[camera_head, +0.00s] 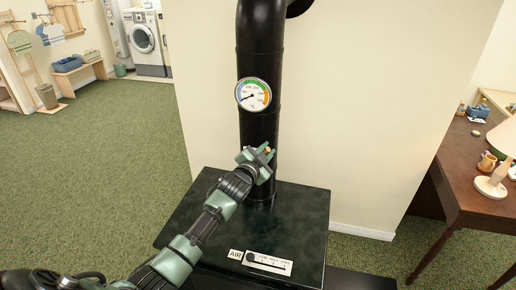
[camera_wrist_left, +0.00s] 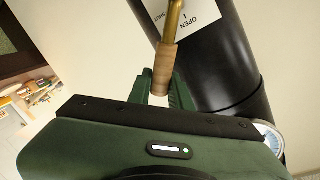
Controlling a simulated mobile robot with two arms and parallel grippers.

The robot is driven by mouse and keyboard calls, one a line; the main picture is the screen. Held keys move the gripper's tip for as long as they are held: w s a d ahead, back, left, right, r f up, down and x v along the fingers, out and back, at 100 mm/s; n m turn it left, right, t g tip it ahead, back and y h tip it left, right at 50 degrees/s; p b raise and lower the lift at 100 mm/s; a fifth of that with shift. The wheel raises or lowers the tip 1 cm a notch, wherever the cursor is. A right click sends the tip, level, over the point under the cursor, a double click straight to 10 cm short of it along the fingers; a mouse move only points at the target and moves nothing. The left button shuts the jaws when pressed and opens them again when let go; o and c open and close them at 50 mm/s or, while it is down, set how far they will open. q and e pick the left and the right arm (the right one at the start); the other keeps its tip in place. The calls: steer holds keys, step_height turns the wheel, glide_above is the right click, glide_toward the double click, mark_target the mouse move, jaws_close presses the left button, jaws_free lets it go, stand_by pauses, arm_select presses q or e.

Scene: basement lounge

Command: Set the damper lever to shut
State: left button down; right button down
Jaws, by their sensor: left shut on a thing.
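The damper lever is a brass rod (camera_wrist_left: 174,17) with a wooden handle (camera_wrist_left: 165,68) on the black stove pipe (camera_head: 259,115). My left gripper (camera_head: 263,158) is shut on the wooden handle, in front of the pipe and below the gauge. In the head view the gripper hides most of the lever; only a small tan bit shows. In the left wrist view a white label (camera_wrist_left: 193,22) reading OPEN and SHUT lies on the pipe behind the rod. I cannot tell exactly which mark the lever points to. My right gripper is not in view.
A round gauge (camera_head: 253,95) sits on the pipe above my gripper. The dark stove top (camera_head: 300,225) lies below, with an AIR slider plate (camera_head: 267,263) at its front. A brown desk (camera_head: 465,175) stands at right. Green carpet (camera_head: 110,150) is open at left.

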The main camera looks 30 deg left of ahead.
arm_select(q)
steer(key=shift+w+d+f+m, duration=0.15)
steer(key=shift+d+f+m, duration=0.45)
steer(key=shift+m, duration=0.2)
steer(key=shift+w+d+f+m+g+y+b, duration=0.1)
steer(key=shift+d+f+m+g+y+b, duration=0.25)
steer(key=shift+f+m, duration=0.7)
steer(key=shift+w+d+f+m+g+y+b, duration=0.1)
steer(key=shift+d+f+m+y+b, duration=0.3)
steer(key=shift+f+m, duration=0.6)
steer(key=shift+w+d+f+m+g+y+b, duration=0.15)
steer(key=shift+f+m+y+b, duration=0.5)
steer(key=shift+m, duration=0.7)
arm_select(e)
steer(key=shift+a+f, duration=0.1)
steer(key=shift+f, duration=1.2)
arm_select(q)
steer(key=shift+s+f, duration=0.1)
steer(key=shift+a, duration=0.1)
steer(key=c, duration=1.3)
jaws_free()
steer(key=shift+s, duration=0.1)
steer(key=shift+s, duration=0.1)
